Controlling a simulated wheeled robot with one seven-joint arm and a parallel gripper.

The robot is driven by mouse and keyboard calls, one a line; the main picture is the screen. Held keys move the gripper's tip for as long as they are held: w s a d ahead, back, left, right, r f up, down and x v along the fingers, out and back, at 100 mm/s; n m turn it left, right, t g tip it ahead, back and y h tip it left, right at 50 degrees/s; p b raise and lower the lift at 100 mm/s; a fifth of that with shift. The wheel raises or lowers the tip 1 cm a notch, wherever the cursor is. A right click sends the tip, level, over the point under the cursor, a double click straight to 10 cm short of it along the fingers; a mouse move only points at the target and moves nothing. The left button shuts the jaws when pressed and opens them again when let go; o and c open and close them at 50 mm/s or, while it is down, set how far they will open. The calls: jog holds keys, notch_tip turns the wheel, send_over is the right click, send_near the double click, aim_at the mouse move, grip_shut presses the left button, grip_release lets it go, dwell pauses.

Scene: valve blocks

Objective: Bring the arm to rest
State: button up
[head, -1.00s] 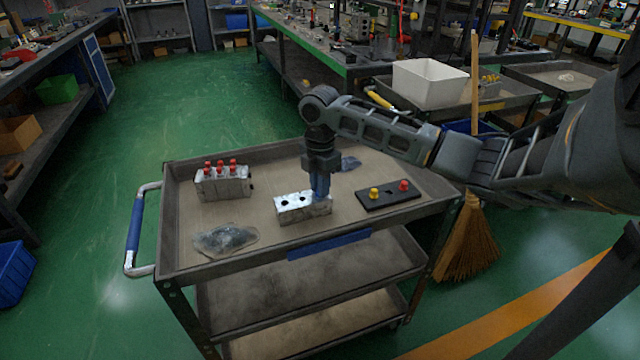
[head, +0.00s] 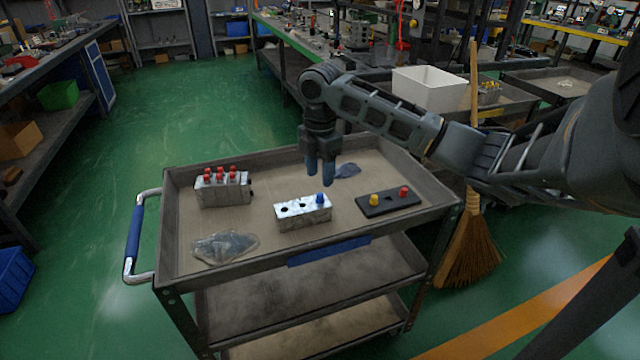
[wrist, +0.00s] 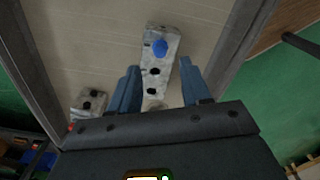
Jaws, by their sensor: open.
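My gripper (head: 321,172) is open and empty above the cart top, with its blue fingers pointing down. It hangs above and apart from a silver valve block (head: 303,215). A blue valve (head: 320,199) sits in the block's right end; two other holes in its top are empty. In the wrist view, the block (wrist: 163,70) lies just beyond the two spread fingers (wrist: 159,88), with the blue valve (wrist: 160,48) at its far end.
A broom (head: 468,240) stands right of the cart.

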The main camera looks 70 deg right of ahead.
jog(key=shift+r, duration=0.8)
